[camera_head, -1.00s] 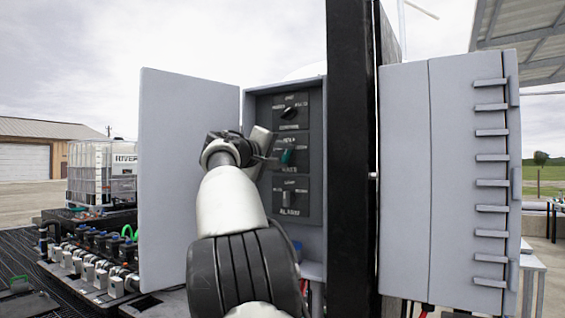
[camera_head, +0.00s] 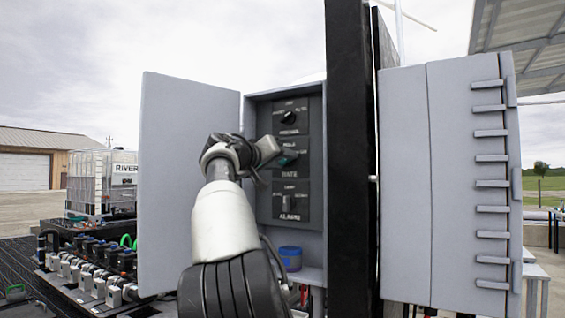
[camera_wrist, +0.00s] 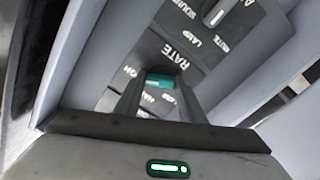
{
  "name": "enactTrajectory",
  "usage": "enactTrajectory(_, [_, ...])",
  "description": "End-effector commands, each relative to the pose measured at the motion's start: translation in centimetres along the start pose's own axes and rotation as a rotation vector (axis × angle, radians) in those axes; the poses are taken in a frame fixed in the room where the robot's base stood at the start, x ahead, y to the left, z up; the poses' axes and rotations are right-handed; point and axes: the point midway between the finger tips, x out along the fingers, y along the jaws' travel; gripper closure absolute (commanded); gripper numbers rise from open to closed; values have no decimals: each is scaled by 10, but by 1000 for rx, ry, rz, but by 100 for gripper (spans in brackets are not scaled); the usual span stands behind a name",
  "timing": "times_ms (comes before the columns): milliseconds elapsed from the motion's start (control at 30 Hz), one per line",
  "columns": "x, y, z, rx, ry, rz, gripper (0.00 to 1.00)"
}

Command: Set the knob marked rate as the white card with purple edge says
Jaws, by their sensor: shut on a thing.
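The rate knob (camera_head: 288,157) is teal and sits on the middle plate of the panel in the open grey cabinet. It also shows in the wrist view (camera_wrist: 159,80), below the upside-down word RATE. My gripper (camera_head: 281,155) reaches the knob from the left. In the wrist view its two dark fingers (camera_wrist: 160,88) stand on either side of the knob and are shut on it. The fingers hide part of the knob and its markings, so I cannot read its setting. I see no white card with a purple edge in either view.
A dark knob (camera_head: 289,117) sits on the plate above and an ALARM switch (camera_head: 287,203) on the plate below. A blue jar (camera_head: 290,258) stands on the cabinet floor. The open door (camera_head: 188,180) is left of my arm; a black post (camera_head: 347,160) stands right.

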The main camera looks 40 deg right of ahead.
Motion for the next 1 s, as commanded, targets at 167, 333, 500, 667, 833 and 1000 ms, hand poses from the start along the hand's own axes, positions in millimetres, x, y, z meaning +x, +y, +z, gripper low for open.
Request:
enactTrajectory(167, [0, -1, 0, 13, -1, -1, 86])
enactTrajectory(333, [0, 0, 0, 13, -1, -1, 86])
enactTrajectory(500, [0, 0, 0, 13, -1, -1, 54])
enactTrajectory(667, [0, 0, 0, 12, -1, -1, 45])
enactTrajectory(833, [0, 0, 0, 11, 0, 0, 45])
enactTrajectory(1000, [-13, -2, 1, 12, 2, -2, 45])
